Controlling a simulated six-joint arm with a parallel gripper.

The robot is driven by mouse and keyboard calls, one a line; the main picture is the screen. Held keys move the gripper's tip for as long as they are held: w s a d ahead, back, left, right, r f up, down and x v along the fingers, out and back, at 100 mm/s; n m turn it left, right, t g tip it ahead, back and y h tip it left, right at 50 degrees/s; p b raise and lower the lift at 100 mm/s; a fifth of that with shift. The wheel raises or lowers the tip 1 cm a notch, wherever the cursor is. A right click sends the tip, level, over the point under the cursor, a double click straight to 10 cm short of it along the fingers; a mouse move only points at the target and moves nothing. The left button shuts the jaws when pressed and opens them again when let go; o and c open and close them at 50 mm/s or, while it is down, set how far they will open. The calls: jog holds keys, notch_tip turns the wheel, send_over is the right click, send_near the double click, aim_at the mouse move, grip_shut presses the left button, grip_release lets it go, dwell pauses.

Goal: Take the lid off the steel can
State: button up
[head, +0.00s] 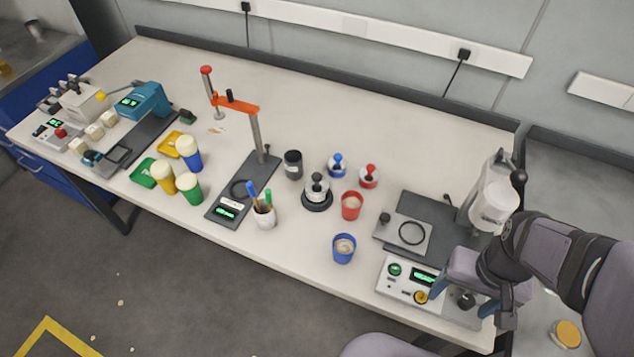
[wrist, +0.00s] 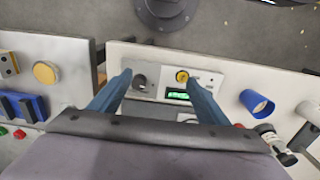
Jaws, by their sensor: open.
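The steel can (head: 318,195) stands upright near the middle of the bench in the head view, with a lid and black knob (head: 317,178) on top and a dark ring around its foot. My gripper (head: 463,297) is far to the right of the can, over the front control panel of the right-hand device. It is open and empty, with its two blue fingers apart. The wrist view also shows my gripper (wrist: 157,80) open, its fingers either side of part of the panel. A dark-knobbed object at that view's lower right is too cut off to name surely.
A blue cup (head: 343,248) and a red cup (head: 351,206) stand between my gripper and the can. Blue (head: 337,165) and red (head: 369,176) knobbed lids lie behind. A pen cup (head: 264,217), black cup (head: 293,164) and orange-armed stand (head: 257,135) are to the left.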

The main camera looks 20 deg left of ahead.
jog(key=shift+w, duration=0.1)
jog(key=w+a+r+n, duration=0.1)
jog(key=w+a+r, duration=0.1)
jog(key=w+a, duration=0.45)
jog(key=r+n+t+y+p, duration=0.1)
jog(key=r+n+t+p, duration=0.1)
jog(key=n+t+p, duration=0.15)
send_over(317, 175)
jog(key=s, duration=0.2)
jog(key=shift+w+f+g, duration=0.15)
jog(key=shift+f+g, duration=0.05)
jog(key=shift+f, duration=0.4)
jog(key=shift+w+f+g, duration=0.15)
jog(key=shift+f, duration=0.4)
jog(key=shift+w+d+f+p, duration=0.1)
jog(key=shift+d+f+p, duration=0.05)
jog(key=shift+f+p, duration=0.4)
jog(key=shift+p+x, duration=1.05)
jog(key=shift+x, duration=1)
